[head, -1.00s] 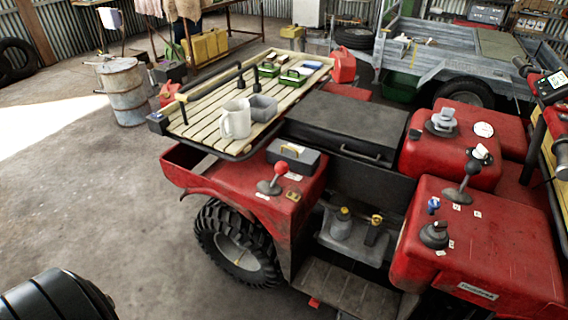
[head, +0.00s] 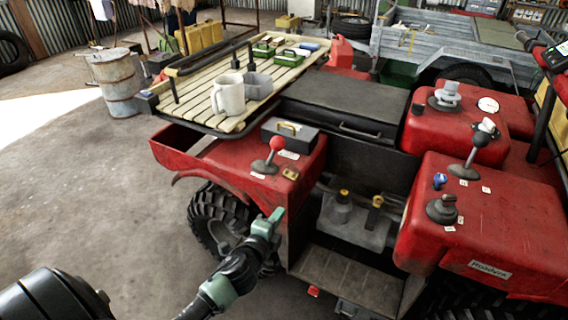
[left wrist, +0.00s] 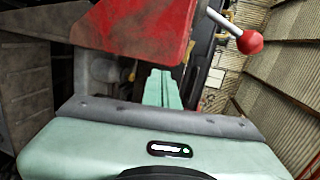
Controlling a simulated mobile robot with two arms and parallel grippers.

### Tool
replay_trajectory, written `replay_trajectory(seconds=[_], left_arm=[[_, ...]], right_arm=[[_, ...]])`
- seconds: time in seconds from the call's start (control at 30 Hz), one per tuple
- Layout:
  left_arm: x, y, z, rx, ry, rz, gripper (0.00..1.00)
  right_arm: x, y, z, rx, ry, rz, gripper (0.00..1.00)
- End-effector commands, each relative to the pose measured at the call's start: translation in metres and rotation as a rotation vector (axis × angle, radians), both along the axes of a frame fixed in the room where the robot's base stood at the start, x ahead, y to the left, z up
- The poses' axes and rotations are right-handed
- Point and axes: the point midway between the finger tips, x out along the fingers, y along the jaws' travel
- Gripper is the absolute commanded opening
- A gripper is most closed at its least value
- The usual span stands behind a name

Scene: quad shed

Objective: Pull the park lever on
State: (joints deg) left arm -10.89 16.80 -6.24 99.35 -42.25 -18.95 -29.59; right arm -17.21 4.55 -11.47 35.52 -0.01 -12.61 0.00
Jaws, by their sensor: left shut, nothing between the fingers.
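A lever with a red ball knob (head: 277,143) stands on the red rear fender (head: 225,160) of the quad, beside small labels too small to read; I take it as the park lever. It leans slightly to the right. In the left wrist view its red knob (left wrist: 250,42) and pale rod show at upper right. My left gripper (head: 276,216) is shut and empty. It is in front of and below the lever in the head view, apart from it. In the left wrist view its pale green fingers (left wrist: 162,88) are together, below the red bodywork. My right gripper is not in view.
A grey box with a yellow handle (head: 290,136) sits just behind the lever. A slatted rack (head: 200,108) carries a mug (head: 228,95) and other items. Concrete floor is clear at left.

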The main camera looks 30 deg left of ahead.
Motion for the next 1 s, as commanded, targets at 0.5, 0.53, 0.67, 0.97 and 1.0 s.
replay_trajectory(seconds=[0.5,0.53,0.67,0.97,1.0], left_arm=[[0.012,-0.005,0.114,0.242,-0.226,-0.035,0.0],[0.012,-0.005,0.114,0.242,-0.226,-0.035,0.0],[0.013,-0.005,0.114,0.241,-0.226,-0.036,0.0],[0.051,0.0,0.115,0.242,-0.228,-0.035,0.0],[0.06,0.001,0.115,0.241,-0.227,-0.035,0.0]], right_arm=[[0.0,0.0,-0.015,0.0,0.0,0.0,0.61],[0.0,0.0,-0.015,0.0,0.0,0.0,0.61],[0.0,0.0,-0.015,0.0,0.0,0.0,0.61],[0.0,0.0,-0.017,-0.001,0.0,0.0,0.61],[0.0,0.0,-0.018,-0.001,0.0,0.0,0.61]])
